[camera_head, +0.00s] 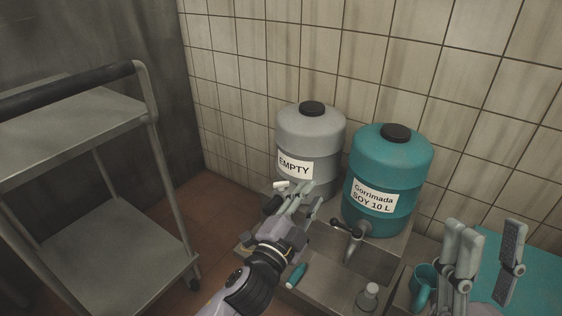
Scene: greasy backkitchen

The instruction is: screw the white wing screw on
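A small white piece (281,186), which looks like the white wing screw, shows at the tips of my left gripper (293,199), in front of the grey drum marked EMPTY (310,135). I cannot tell whether the fingers grip it or whether it touches the drum. The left gripper and its arm hide the lower front of this drum. My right gripper (487,255) is at the lower right with its fingers pointing up, spread apart and empty.
A teal mug (423,285), a clear bottle (368,298) and a metal trolley (110,250) are nearby.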

